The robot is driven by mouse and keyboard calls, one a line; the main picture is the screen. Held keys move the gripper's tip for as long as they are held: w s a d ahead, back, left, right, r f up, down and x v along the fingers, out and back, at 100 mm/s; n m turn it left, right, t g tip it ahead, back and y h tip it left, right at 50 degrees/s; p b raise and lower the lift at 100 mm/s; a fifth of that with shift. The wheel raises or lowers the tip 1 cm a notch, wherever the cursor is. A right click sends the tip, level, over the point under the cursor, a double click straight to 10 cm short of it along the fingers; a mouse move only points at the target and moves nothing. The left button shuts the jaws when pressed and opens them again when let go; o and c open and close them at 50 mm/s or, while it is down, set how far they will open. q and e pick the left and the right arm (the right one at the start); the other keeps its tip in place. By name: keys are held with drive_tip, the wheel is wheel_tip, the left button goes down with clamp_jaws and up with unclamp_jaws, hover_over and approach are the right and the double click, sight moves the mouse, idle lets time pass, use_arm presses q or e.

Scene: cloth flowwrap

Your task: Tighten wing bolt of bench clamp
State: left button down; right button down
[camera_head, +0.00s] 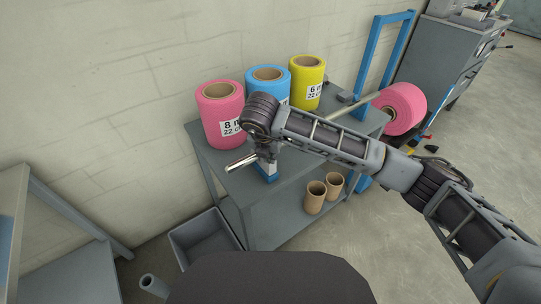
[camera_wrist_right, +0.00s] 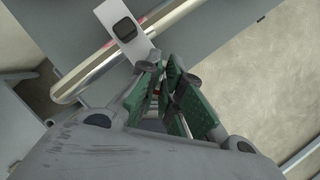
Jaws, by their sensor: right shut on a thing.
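My right gripper (camera_head: 266,152) comes down over the clamp from above. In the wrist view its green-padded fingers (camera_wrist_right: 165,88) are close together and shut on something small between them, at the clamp. The wing bolt itself is hidden by the fingers, so I cannot make out its shape or angle. The metal rod (camera_wrist_right: 100,72) and a pale block with a dark cap (camera_wrist_right: 124,30) show beyond the fingertips. My left gripper is not in view.
Pink (camera_head: 212,125), blue (camera_head: 269,88) and yellow (camera_head: 307,75) rolls stand along the back of the bench (camera_head: 240,190). Another pink roll (camera_head: 404,106) sits on a rod at right. Two cardboard cores (camera_head: 315,198) stand on the lower shelf. A grey bin (camera_head: 203,237) is below left.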

idle(0.5)
drive_tip(key=c, duration=1.9)
unclamp_jaws()
drive_tip(key=shift+r, duration=0.1)
drive_tip(key=shift+v, duration=5.9)
drive_tip(key=shift+s+a, duration=0.1)
